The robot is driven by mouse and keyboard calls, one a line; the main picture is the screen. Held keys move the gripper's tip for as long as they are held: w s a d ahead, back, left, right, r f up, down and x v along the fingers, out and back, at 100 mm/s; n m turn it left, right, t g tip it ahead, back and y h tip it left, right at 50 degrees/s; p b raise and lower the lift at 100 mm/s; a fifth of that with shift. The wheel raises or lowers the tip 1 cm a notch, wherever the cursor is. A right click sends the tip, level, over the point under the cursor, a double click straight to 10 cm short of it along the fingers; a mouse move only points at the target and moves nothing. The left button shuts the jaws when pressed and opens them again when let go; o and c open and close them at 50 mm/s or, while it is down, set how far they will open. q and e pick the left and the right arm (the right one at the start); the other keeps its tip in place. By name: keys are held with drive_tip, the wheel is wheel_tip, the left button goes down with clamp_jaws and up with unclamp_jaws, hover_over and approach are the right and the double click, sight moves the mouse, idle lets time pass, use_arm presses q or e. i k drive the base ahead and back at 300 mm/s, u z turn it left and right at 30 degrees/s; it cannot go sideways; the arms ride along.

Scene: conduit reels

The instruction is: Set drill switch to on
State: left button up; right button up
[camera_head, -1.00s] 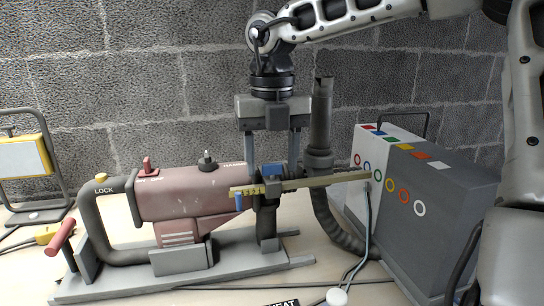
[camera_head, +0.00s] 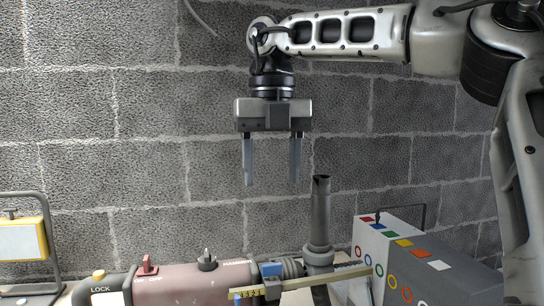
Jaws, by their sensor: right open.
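The drill (camera_head: 190,284) is a dull red body at the lower left, its lower part cut off by the picture's bottom edge. A red switch lever (camera_head: 147,266) stands up on its top near small lettering too small to read surely. A black knob (camera_head: 207,259) sits further right, near lettering that looks like HAMMER. My right gripper (camera_head: 271,180) points down with its two fingers apart and nothing between them. It hangs in the air well above the drill's front end, to the right of the red lever and apart from it. My left gripper is not in view.
A dark upright tube (camera_head: 319,220) rises right of the drill's front. A yellow ruled bar (camera_head: 300,282) crosses there. A grey case with coloured rings (camera_head: 430,274) stands at lower right. A yellow-framed lamp (camera_head: 24,240) is at far left. A block wall closes the back.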

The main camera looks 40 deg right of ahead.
sight(147, 270)
drive_tip(key=k, duration=1.5)
